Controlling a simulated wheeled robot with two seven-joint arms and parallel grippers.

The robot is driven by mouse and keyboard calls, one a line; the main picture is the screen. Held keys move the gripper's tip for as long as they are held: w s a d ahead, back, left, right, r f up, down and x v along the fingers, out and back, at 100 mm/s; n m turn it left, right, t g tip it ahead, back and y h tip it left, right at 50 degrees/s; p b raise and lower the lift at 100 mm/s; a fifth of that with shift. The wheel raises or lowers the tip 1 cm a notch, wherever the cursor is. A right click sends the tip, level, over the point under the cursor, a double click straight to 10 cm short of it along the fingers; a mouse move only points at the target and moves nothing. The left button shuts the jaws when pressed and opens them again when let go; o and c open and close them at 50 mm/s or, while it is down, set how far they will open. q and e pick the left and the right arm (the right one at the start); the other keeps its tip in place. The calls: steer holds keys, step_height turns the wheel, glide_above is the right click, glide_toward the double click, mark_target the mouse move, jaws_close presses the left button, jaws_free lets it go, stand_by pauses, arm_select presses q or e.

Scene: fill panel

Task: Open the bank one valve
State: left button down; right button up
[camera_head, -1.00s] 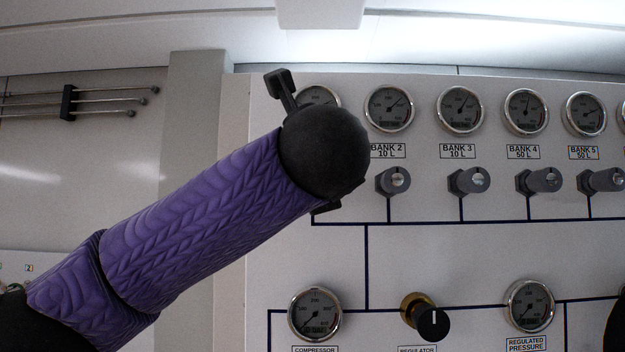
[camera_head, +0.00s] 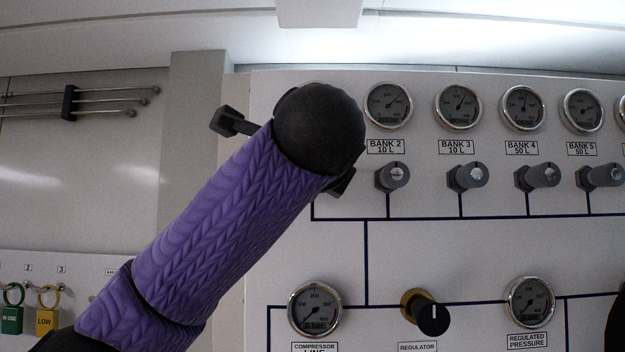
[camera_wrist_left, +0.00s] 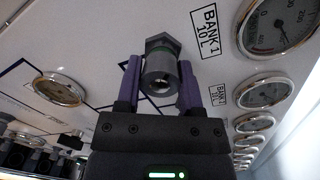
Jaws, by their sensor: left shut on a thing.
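In the left wrist view, the bank one valve (camera_wrist_left: 161,72) is a grey knob with a hex base and a green ring, next to the BANK 1 10 L label (camera_wrist_left: 208,31). My left gripper (camera_wrist_left: 160,88) is shut on it, with one purple finger on each side of the knob. In the head view my purple left arm and its black rounded joint cover the bank one valve and its gauge. How far the valve is turned cannot be told. My right gripper does not show.
Valves for bank 2 (camera_head: 393,177), bank 3 (camera_head: 467,177) and others line up to the right under their gauges. Below are a compressor gauge (camera_head: 315,307), a black regulator knob (camera_head: 432,320) and a regulated pressure gauge (camera_head: 529,301). A green padlock (camera_head: 12,318) hangs at lower left.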

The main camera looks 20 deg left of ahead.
arm_select(q)
steer(key=n, duration=0.4)
steer(key=shift+b, duration=0.4)
steer(key=n, duration=0.4)
steer(key=shift+f+n+h+b, duration=0.1)
steer(key=shift+n+h+b, duration=0.2)
steer(key=shift+n+b, duration=0.1)
steer(key=n, duration=0.4)
steer(key=shift+b, duration=0.35)
steer(key=shift+f+n+h, duration=0.1)
steer(key=shift+n+h, duration=0.2)
steer(key=shift+n, duration=1.8)
steer(key=c, duration=0.7)
jaws_free()
steer(key=o, duration=0.5)
steer(key=shift+c, duration=0.2)
steer(key=shift+s, duration=0.1)
